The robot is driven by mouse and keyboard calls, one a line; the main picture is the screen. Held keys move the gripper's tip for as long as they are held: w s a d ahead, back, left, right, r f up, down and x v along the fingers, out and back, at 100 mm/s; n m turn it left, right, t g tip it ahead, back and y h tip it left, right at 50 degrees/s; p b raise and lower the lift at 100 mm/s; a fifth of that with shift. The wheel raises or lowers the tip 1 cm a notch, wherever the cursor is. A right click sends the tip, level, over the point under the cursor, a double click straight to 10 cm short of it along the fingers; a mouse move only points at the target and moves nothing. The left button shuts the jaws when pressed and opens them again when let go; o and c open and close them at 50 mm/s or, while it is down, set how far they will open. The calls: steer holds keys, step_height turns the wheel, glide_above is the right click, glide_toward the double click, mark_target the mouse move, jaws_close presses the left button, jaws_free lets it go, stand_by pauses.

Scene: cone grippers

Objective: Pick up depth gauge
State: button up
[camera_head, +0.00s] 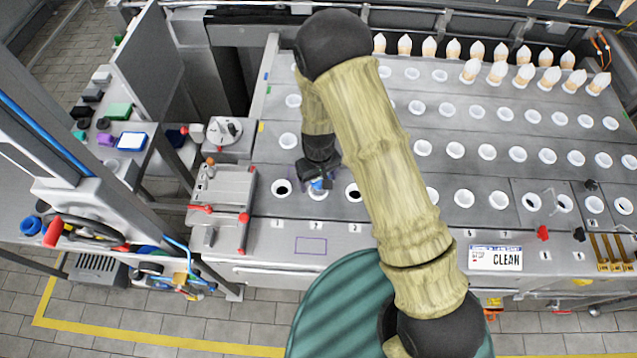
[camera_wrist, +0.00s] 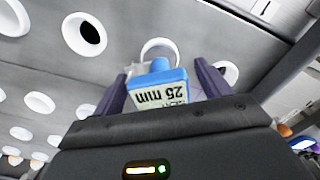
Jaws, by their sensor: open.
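The depth gauge is a small blue block (camera_wrist: 165,85) with a pale label reading "25 mm", upside down in the wrist view. A white ring-shaped hole rim shows just behind it. My gripper (camera_wrist: 160,80) is open, with one dark purple finger on each side of the gauge. Whether either finger touches it I cannot tell. In the head view the blue gauge (camera_head: 321,184) shows at the gripper, over a white-rimmed hole in the front row of the grey bench. My gripper hides part of it there.
The grey bench (camera_head: 290,235) has rows of white-rimmed holes, with several pale cones (camera_head: 453,48) at the back. A grey fixture with red knobs (camera_head: 220,200) stands left of my gripper. A "CLEAN" sign (camera_head: 495,258) lies at the front right.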

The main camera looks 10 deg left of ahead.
stand_by(0.4)
steer(key=c, duration=1.3)
steer(key=shift+r, duration=0.1)
step_height(320, 180, up, 10)
steer(key=b, duration=0.3)
